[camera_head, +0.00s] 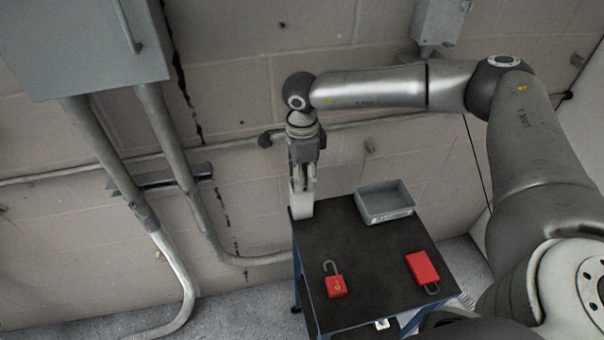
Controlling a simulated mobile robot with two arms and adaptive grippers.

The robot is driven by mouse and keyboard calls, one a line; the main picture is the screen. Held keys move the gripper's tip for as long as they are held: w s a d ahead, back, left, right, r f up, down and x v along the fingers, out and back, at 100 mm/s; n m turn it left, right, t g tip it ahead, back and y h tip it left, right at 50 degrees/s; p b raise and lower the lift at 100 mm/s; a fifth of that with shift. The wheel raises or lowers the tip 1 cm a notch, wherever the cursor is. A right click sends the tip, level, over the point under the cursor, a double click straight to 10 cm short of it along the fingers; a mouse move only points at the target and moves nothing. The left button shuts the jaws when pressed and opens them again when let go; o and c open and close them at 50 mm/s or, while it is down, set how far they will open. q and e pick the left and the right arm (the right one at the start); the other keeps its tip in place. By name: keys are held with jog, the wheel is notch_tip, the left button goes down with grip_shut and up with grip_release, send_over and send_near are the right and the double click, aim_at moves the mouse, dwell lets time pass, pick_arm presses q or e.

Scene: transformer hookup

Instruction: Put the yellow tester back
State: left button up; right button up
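My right gripper (303,180) points down at the far left corner of the dark-topped cart (375,260). A pale, narrow block (302,207) shows at its fingertips, level with the cart's corner. I cannot tell whether this block is the tester or part of the gripper, nor whether the fingers are shut on it. I make out no yellow tester on the cart top. My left gripper is not in view.
A grey open bin (385,203) stands at the cart's back. A red padlock (335,281) lies near the front left and a red block with a grey loop (423,269) at the right. The cart's middle is clear. Grey conduits (186,190) run down the wall at left.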

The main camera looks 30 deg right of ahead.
jog(key=shift+r, duration=0.5)
notch_tip(320, 180, up, 11)
jog(key=b, duration=0.2)
jog(key=shift+r+b, duration=0.2)
jog(key=shift+b, duration=0.1)
